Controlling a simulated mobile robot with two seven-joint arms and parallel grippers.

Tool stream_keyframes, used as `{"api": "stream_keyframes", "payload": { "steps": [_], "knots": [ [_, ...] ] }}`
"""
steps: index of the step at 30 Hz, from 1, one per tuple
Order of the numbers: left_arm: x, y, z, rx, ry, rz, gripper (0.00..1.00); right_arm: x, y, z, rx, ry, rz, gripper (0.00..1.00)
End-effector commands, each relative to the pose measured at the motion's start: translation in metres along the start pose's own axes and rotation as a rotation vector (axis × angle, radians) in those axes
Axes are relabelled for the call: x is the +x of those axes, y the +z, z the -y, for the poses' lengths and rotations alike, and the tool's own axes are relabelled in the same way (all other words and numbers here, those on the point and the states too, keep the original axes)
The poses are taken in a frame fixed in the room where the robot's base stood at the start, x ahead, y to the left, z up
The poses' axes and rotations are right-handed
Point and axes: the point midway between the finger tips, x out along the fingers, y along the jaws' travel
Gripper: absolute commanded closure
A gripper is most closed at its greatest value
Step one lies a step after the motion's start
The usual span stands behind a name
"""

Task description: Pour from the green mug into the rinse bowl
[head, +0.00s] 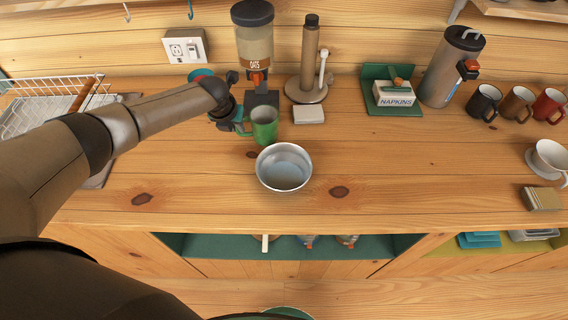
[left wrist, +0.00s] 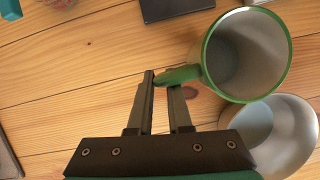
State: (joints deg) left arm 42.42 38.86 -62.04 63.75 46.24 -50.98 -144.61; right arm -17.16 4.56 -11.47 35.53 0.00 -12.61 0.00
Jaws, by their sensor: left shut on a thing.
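The green mug (head: 265,125) is upright, or close to it, just behind and left of the rinse bowl in the head view. In the left wrist view the mug (left wrist: 232,55) shows its pale grey inside, with no contents that I can make out. My left gripper (left wrist: 163,82) is shut on the mug's handle; in the head view the gripper (head: 240,126) is at the mug's left side. The metal rinse bowl (head: 284,167) stands on the wooden counter, and its pale bluish inside shows. It also appears in the left wrist view (left wrist: 290,130), partly behind the mug. My right gripper is not in view.
An oats dispenser (head: 254,45) stands behind the mug. A paper towel holder (head: 308,60), napkin box (head: 394,93), large flask (head: 452,68) and several mugs (head: 484,101) line the back. A dish rack (head: 50,105) is at left.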

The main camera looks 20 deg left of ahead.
Motion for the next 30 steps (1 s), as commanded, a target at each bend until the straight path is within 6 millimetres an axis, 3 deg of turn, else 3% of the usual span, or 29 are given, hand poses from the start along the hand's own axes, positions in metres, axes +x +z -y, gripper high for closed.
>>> {"api": "stream_keyframes", "payload": {
  "steps": [20, 30],
  "knots": [
    [0.008, -0.001, -0.010, 0.092, -0.038, 0.006, 1.00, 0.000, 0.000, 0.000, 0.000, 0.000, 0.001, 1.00],
    [-0.004, -0.004, -0.004, 0.138, 0.006, 0.082, 1.00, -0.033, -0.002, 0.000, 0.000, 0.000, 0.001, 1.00]
  ]
}}
